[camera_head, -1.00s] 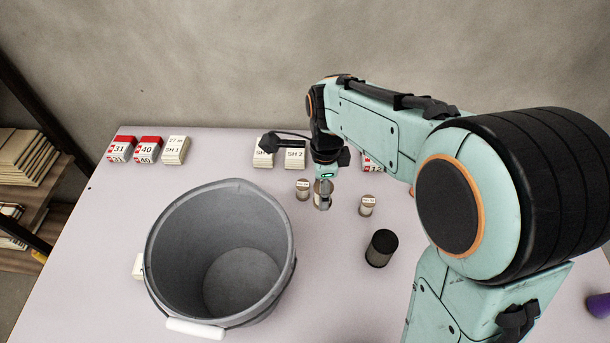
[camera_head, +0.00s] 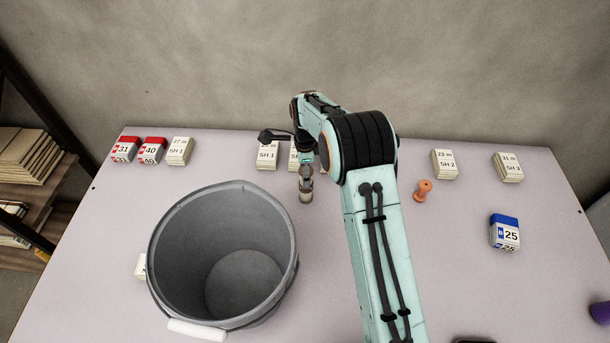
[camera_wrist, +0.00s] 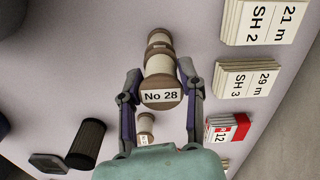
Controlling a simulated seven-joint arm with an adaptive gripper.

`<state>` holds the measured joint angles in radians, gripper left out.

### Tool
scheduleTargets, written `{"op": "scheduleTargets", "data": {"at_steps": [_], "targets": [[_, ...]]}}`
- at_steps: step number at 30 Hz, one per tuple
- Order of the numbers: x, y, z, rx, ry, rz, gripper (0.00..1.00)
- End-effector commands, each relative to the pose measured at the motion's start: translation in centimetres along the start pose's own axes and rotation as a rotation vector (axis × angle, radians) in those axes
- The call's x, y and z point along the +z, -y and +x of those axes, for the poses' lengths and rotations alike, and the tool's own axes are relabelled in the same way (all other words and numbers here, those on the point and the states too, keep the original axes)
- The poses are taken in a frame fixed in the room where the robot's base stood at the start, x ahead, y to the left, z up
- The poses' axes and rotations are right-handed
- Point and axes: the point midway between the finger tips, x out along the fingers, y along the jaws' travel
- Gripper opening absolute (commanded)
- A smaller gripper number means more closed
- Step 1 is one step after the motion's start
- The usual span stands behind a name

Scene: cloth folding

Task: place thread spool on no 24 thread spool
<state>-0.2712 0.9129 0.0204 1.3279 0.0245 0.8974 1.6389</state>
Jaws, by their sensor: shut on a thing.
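My gripper (camera_head: 306,172) points down over the table left of the arm. In the wrist view its two fingers (camera_wrist: 160,80) are shut on a beige thread spool with brown ends, labelled No 28 (camera_wrist: 158,95). A second beige and brown spool (camera_wrist: 158,40) lines up with the held one, directly beyond it. In the head view the two look like one upright column (camera_head: 306,191); I cannot tell whether they touch. The second spool's label is hidden. Another small labelled spool (camera_wrist: 146,124) stands apart between the finger bases in the wrist view; its number is unreadable.
A large grey bucket (camera_head: 165,250) stands close to the left. White cards (camera_head: 179,151) and red boxes (camera_head: 125,150) line the back. An orange spool (camera_head: 423,190) and a blue 25 box (camera_head: 504,232) are at right. A black cylinder (camera_wrist: 87,143) shows in the wrist view.

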Motion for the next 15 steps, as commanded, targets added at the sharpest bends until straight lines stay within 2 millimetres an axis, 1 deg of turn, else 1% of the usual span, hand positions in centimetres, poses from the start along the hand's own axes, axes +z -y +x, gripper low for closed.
{"op": "scheduleTargets", "data": {"at_steps": [1, 3, 12, 13, 14, 15], "targets": [[-0.02, -0.09, 0.75, 0.003, -0.001, 0.0, 0.1], [-0.03, -0.05, 1.11, 0.0, -0.001, 0.0, 0.1], [-0.01, -0.07, 1.32, 0.001, 0.0, 0.0, 0.1], [-0.01, -0.07, 1.37, 0.001, 0.0, 0.0, 0.4], [0.0, -0.07, 1.34, 0.001, 0.0, 0.0, 0.5], [0.0, -0.07, 1.32, 0.0, 0.0, 0.0, 0.62]]}}
